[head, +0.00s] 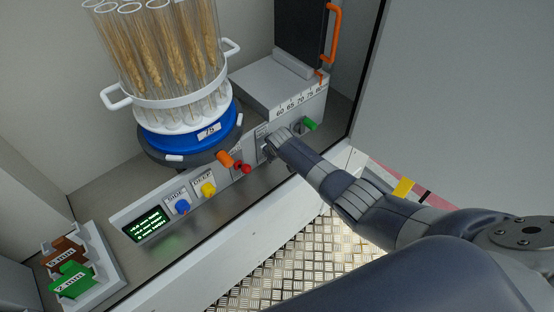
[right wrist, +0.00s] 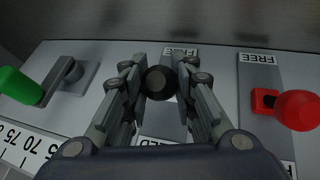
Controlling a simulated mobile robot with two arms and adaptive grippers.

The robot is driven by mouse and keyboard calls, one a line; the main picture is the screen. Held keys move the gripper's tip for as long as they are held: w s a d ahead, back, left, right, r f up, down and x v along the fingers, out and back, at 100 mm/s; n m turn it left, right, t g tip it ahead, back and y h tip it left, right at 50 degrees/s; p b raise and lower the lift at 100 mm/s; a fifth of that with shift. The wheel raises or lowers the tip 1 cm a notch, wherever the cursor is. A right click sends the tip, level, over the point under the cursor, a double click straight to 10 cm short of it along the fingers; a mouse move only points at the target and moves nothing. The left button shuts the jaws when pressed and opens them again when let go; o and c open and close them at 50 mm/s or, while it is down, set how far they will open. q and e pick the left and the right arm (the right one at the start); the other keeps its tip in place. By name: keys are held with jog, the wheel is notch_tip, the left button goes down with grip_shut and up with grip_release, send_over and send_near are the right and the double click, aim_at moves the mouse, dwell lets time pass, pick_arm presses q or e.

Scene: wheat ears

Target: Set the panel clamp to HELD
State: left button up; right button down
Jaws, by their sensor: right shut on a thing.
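My right gripper (head: 271,148) reaches the front panel of the machine from the right in the head view. In the right wrist view its fingers (right wrist: 160,88) are shut on a round black knob (right wrist: 160,82). The knob sits on a light plate between a FREE label (right wrist: 181,53) at the top and a partly hidden label ending in ED (right wrist: 152,143) at the bottom. In the picture the knob appears nearer the FREE label. The fingers hide much of the plate, and the knob is hidden in the head view. My left gripper is not in view.
A red knob (right wrist: 296,110) with its own FREE label is close on one side, a green handle (right wrist: 20,86) on the other.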

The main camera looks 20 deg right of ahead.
jog(key=shift+w+r+g, duration=0.15)
jog(key=shift+r+g, duration=0.05)
jog(key=shift+g, duration=0.2)
jog(key=shift+r+b, duration=0.1)
jog(key=shift+b, duration=0.2)
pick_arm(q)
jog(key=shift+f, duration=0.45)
pick_arm(e)
jog(key=shift+w+r+g+h, duration=0.15)
jog(key=shift+g+h, duration=0.15)
jog(key=shift+g, duration=0.2)
jog(key=c, duration=1.3)
grip_release()
jog(key=shift+a, duration=0.1)
